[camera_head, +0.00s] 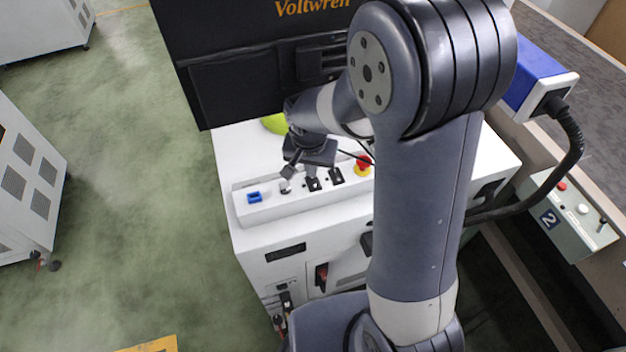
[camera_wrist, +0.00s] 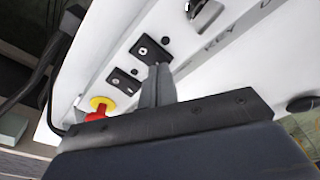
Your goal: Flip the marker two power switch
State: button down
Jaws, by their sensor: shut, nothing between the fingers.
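A white machine's sloped control panel (camera_head: 243,212) carries a blue switch (camera_head: 254,197), a key switch (camera_head: 285,187), two black switch plates and a red mushroom button on a yellow ring (camera_head: 363,164). My gripper (camera_head: 311,174) is shut and empty, low over the middle of this panel. In the wrist view its fingers (camera_wrist: 157,72) are together, beside or touching one black switch plate (camera_wrist: 148,48); contact cannot be told. The other black plate (camera_wrist: 123,82) is nearer the red button (camera_wrist: 97,115). A separate control box marked "2" (camera_head: 577,222) stands at the right, apart from my gripper.
A black monitor-like housing reading "Voltwren" (camera_head: 235,50) rises behind the panel. A blue and white unit (camera_head: 535,75) with a thick black cable (camera_head: 573,140) stands beside the grey conveyor (camera_head: 600,110). Green floor (camera_head: 130,150) is clear at left, between white cabinets.

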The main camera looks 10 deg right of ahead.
jog(key=shift+f, duration=0.35)
jog(key=shift+r, duration=0.15)
notch_tip(320, 180, up, 7)
jog(key=p, duration=0.4)
jog(key=shift+p, duration=0.3)
jog(key=shift+f, duration=0.25)
notch_tip(320, 180, down, 7)
jog(key=b, duration=0.5)
jog(key=shift+r, duration=0.15)
